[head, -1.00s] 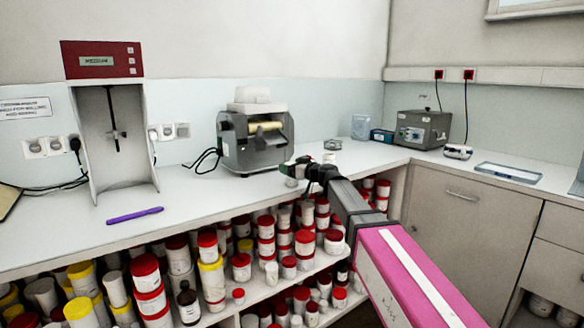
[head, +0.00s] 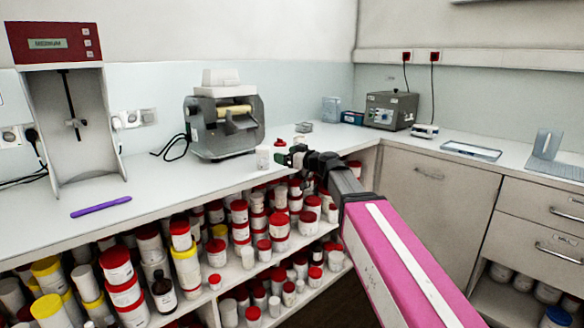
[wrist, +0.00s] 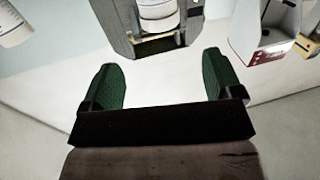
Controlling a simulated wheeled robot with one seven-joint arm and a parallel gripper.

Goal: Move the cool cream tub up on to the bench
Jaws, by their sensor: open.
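A small plain white tub (head: 262,157) stands upright on the bench top (head: 190,185), in front of the mill's right side; it looks like the cream tub, but no label is readable. My gripper (head: 288,155) is just right of it, with a small gap in the picture. In the wrist view my gripper (wrist: 160,62) has its two green fingers wide apart and nothing between them. A white tub-like thing (wrist: 15,25) is cut off at the wrist view's upper left; I cannot tell if it is the same tub.
The grey mill (head: 222,125) stands behind the tub. A small red-topped thing (head: 280,143) is close behind my gripper. A mixer (head: 65,110) and purple pen (head: 101,206) are on the left. Shelves below hold several red-lidded tubs (head: 279,223). Bench front between pen and tub is clear.

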